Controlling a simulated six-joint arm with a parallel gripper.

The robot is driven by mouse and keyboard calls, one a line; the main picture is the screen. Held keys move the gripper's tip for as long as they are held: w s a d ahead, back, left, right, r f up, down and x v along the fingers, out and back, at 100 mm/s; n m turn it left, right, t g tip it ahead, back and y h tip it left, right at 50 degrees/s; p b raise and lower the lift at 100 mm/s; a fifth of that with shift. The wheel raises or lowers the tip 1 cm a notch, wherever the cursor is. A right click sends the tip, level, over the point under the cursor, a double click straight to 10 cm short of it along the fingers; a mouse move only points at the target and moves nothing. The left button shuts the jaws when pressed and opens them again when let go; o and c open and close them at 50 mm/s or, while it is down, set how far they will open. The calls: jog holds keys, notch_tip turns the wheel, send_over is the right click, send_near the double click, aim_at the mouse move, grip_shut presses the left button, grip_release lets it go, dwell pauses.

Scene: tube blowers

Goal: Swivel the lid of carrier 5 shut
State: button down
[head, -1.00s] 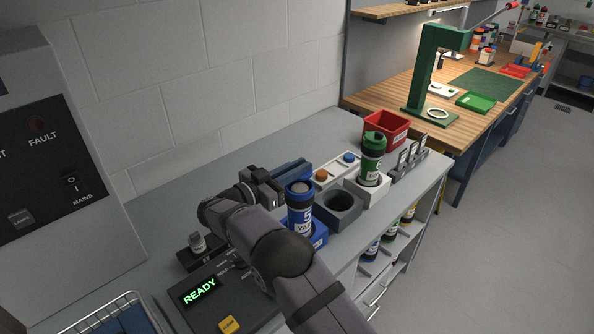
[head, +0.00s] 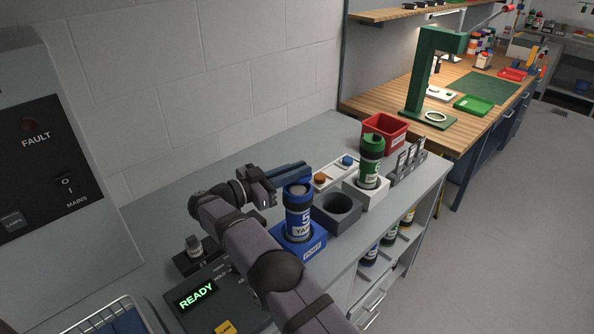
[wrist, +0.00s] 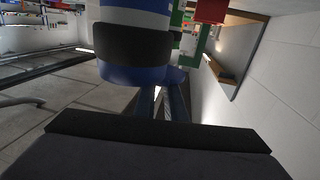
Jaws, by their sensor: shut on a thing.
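Carrier 5 (head: 299,214) is a blue and white cylinder with a dark band, standing upright in a blue holder (head: 301,246). In the wrist view it fills the top middle (wrist: 135,45). My gripper (head: 296,170) reaches in from the left behind the carrier's top. Its two blue-grey fingers also show in the wrist view (wrist: 163,98), shut on a blue part at the carrier's end, which looks like the lid (wrist: 175,76). The exact contact is partly hidden. How far the lid is turned over the mouth is hard to tell.
An empty grey holder (head: 338,211) stands right of carrier 5, with a green carrier (head: 370,160) in a white holder beyond. The wall runs along the back.

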jog(key=c, duration=1.8)
grip_release()
jog(key=shift+s+a, duration=0.1)
jog(key=b+v, duration=0.2)
jog(key=v, duration=0.5)
